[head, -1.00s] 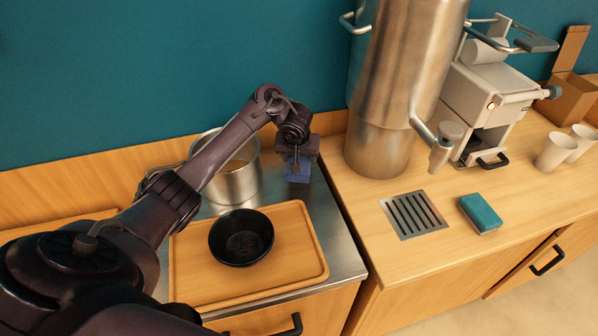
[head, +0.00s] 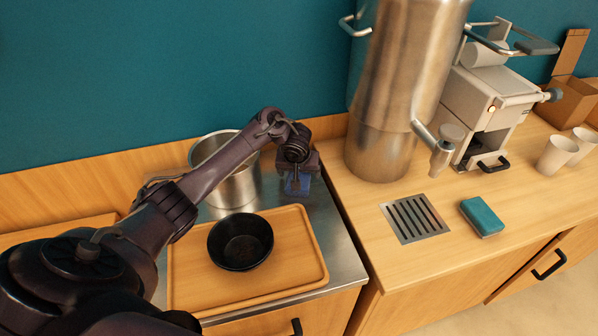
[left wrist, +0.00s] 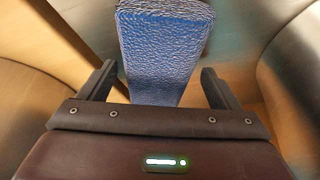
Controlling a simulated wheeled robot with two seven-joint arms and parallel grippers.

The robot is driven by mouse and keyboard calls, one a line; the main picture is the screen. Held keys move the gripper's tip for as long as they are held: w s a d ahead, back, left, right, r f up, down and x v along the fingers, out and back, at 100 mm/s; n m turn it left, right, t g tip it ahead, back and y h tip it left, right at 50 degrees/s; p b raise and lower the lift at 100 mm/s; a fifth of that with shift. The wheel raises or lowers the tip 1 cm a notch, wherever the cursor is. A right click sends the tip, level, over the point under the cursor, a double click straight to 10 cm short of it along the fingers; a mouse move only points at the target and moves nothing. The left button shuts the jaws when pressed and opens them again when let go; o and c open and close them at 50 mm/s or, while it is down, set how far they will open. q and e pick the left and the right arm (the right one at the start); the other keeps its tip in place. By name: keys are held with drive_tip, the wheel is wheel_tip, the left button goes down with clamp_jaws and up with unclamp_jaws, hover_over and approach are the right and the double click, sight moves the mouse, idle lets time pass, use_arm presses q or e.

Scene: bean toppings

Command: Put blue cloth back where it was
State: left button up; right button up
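The blue cloth (head: 304,184) is at the right part of the steel counter, right of the steel pot; I cannot tell if it touches the surface. In the left wrist view, the cloth (left wrist: 160,50) stands up between my fingers as a textured blue slab. My left gripper (head: 298,172) is just above the cloth in the head view. In the left wrist view, the left gripper (left wrist: 158,75) has its fingers apart, with a gap on each side of the cloth. My right gripper is not in view.
The steel pot (head: 238,188) stands close to the left of the gripper. A wooden tray (head: 295,265) with a black bowl (head: 240,243) lies in front. A tall steel urn (head: 385,130), a drain grate (head: 414,218) and a teal sponge (head: 481,217) are on the right counter.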

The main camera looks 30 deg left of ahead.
use_arm(q)
drive_tip(key=shift+r, duration=0.1)
drive_tip(key=shift+r, duration=0.3)
drive_tip(key=p+v, duration=0.6)
drive_tip(key=v, duration=0.5)
drive_tip(key=shift+s+r+p, duration=0.2)
drive_tip(key=shift+p, duration=0.1)
drive_tip(key=shift+d, duration=0.1)
